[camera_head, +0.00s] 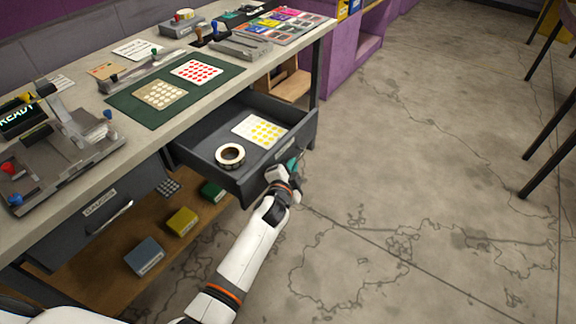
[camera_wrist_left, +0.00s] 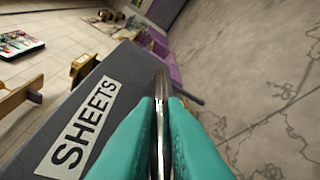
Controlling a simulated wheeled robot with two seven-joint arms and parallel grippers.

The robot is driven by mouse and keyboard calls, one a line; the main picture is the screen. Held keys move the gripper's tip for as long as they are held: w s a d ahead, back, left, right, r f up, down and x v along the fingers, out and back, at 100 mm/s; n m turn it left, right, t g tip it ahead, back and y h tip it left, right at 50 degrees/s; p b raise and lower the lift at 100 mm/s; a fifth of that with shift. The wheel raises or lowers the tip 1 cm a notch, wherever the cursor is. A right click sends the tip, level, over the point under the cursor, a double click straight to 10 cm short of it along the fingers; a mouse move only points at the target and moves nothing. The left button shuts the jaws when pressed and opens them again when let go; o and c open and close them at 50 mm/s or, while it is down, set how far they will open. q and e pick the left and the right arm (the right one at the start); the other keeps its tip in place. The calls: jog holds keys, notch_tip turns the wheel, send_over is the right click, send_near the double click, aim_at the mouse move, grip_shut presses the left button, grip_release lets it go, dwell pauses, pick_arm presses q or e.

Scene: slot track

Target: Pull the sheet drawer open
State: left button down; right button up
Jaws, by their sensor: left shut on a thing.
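The sheet drawer (camera_head: 262,168) is a dark grey drawer standing well out from under the bench in the head view. It holds a white sheet with yellow dots (camera_head: 258,131) and a roll of tape (camera_head: 230,155). Its front, with a white label reading SHEETS (camera_wrist_left: 82,128), shows in the left wrist view. My left gripper (camera_head: 290,168) is at the drawer's front. In the left wrist view its teal fingers (camera_wrist_left: 160,125) are shut on the metal drawer handle (camera_wrist_left: 160,90). My right gripper is in neither view.
The bench top (camera_head: 100,95) holds a green mat (camera_head: 205,92) with dotted sheets and a grey device (camera_head: 60,145). A second drawer (camera_head: 105,222) is shut at left. Coloured boxes sit on the lower shelf (camera_head: 110,270).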

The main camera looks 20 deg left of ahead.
pick_arm(q)
jog(key=shift+f, duration=0.1)
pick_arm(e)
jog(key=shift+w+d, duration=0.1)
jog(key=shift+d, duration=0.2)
pick_arm(q)
jog(key=c, duration=1.5)
grip_release()
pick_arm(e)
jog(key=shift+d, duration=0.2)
pick_arm(q)
jog(key=p+v, duration=0.1)
jog(key=v, duration=1.1)
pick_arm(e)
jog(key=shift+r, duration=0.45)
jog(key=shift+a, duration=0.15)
